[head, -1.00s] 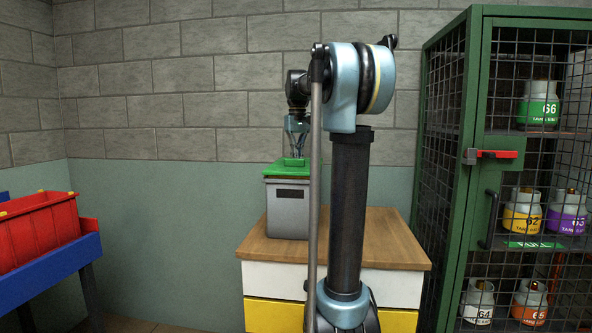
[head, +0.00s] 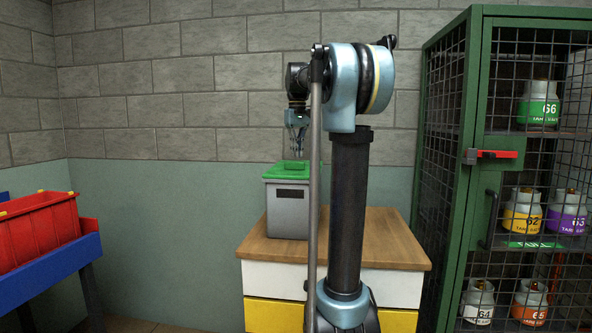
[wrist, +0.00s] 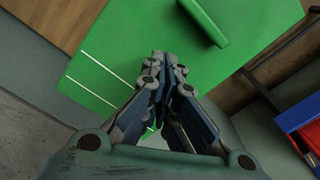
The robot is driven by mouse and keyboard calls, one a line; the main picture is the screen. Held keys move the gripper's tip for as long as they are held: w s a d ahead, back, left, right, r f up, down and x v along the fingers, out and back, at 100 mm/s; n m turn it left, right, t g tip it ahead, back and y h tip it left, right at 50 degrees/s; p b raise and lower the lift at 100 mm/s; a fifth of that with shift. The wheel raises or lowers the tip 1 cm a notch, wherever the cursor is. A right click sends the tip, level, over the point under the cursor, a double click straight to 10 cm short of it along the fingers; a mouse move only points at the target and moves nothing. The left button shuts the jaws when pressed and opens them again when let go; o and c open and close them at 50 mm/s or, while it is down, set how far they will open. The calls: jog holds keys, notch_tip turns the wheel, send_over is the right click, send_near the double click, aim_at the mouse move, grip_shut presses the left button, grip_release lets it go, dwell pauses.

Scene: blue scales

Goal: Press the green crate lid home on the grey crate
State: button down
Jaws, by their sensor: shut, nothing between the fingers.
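The green crate lid (head: 275,172) lies on top of the grey crate (head: 287,216) on the cabinet, and its raised green handle (head: 294,164) stands up from it. No clear gap shows between lid and crate rim on the visible front side; the far side is hidden. My gripper (head: 298,155) is above the lid, near the handle, with its fingers shut and empty. In the wrist view the closed fingertips (wrist: 165,65) point at the lid's flat top (wrist: 120,60), beside the handle (wrist: 207,22). The fingers look apart from the lid.
The crate stands on the wooden top (head: 385,235) of a cabinet with white and yellow drawers. A green mesh cage (head: 452,150) with numbered gas bottles stands at right. Red bins (head: 38,230) on a blue stand are at left. The cabinet top right of the crate is free.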

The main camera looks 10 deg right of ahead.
notch_tip(320, 180, up, 7)
jog(key=shift+f, duration=0.15)
dwell(0.7)
